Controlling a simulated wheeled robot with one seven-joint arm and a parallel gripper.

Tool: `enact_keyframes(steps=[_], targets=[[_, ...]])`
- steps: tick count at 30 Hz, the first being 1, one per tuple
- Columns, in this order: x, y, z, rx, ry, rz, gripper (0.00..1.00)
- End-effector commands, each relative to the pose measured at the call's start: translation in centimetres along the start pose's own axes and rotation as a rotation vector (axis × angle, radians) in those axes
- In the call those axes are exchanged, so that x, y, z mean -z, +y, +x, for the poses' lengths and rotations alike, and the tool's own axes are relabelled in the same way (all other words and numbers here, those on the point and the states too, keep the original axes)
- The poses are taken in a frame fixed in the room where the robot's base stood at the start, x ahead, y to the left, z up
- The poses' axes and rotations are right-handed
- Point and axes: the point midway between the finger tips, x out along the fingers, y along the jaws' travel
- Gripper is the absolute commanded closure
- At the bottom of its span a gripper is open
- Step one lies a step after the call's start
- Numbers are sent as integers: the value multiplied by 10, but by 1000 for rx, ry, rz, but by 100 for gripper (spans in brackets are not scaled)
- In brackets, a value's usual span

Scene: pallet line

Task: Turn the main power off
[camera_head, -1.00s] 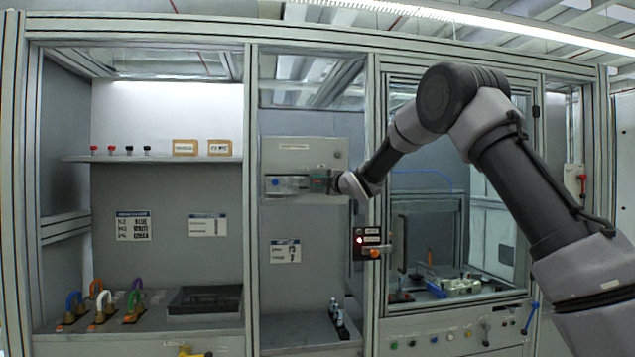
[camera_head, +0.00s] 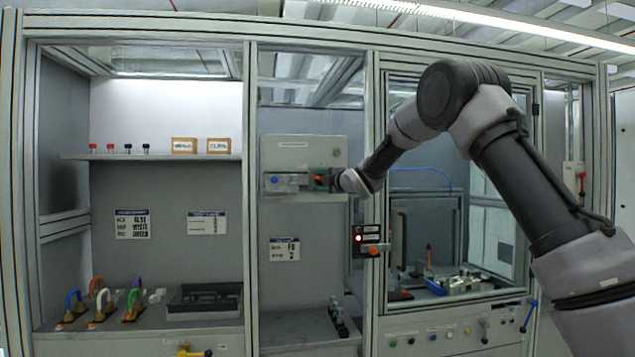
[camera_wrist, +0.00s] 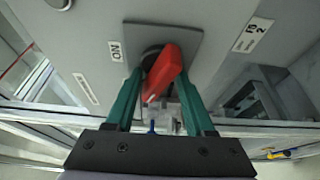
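In the wrist view a red rotary handle (camera_wrist: 164,70) sits on a square grey plate (camera_wrist: 188,42), with an "ON" label (camera_wrist: 116,51) to its left. The handle stands slanted, its upper end leaning right. My gripper (camera_wrist: 160,76) has its two green fingers either side of the handle. The fingers are spread, with a gap visible at the left; the right fingertip is close to the handle, and contact there is unclear. In the head view my gripper (camera_head: 322,180) is at the grey box (camera_head: 330,150) in the middle bay, and it hides the handle.
A blue button (camera_head: 274,180) is on the box left of my gripper. A small control box (camera_head: 370,241) with a lit red lamp is on the post below right. Another red handle (camera_head: 582,182) is on the far right. A shelf (camera_head: 150,157) and coloured padlock-like loops stand left.

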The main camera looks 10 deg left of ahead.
Motion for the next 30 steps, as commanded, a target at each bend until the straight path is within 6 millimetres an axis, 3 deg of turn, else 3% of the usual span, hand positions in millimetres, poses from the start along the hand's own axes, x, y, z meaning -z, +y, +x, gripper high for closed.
enact_keyframes(steps=[16, 30], targets=[[5, 2, -7, -3, 7, 1, 50], [3, 1, -92, -3, 6, 1, 50]])
